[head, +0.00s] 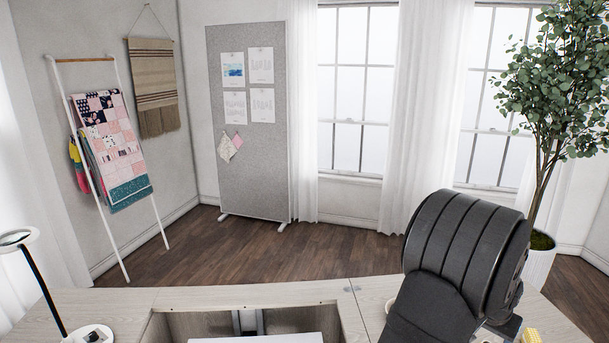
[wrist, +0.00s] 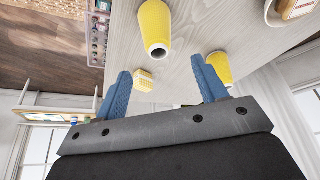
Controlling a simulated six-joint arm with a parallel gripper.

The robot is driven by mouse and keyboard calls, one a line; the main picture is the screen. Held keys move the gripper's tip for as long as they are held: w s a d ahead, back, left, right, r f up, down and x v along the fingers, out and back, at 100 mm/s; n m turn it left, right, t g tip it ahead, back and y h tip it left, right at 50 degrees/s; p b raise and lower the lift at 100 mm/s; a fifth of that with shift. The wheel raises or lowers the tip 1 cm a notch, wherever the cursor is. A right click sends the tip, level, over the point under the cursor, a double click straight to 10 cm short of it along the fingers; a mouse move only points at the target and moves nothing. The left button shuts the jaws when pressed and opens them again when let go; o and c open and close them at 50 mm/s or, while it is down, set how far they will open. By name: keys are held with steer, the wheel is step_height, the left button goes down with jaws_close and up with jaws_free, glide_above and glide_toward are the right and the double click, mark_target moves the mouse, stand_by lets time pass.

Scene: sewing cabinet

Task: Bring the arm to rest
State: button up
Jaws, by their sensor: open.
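My gripper (wrist: 161,68) shows in the wrist view with its two blue fingers spread apart and nothing between them. Its fingers point toward a pale wooden cabinet top (wrist: 195,30), which the wrist camera sees at a steep tilt. In the head view a large black padded part of my arm stands over the right side of the cabinet top (head: 110,300). My gripper does not show in the head view.
Two yellow cones (wrist: 155,28) (wrist: 217,68) and a small yellow gridded block (wrist: 143,80) are near the fingers. A lamp (head: 45,285) stands at the left. The cabinet has an open recess (head: 195,325). A potted plant (head: 540,262) stands behind right.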

steer(key=w+d, duration=0.2)
steer(key=d, duration=0.6)
steer(key=w+d, duration=0.3)
steer(key=d, duration=0.4)
steer(key=shift+d+f, duration=0.15)
steer(key=shift+d, duration=0.2)
steer(key=s+a, duration=0.2)
steer(key=a, duration=0.6)
steer(key=s+a, duration=0.3)
steer(key=a, duration=0.4)
steer(key=shift+a, duration=0.4)
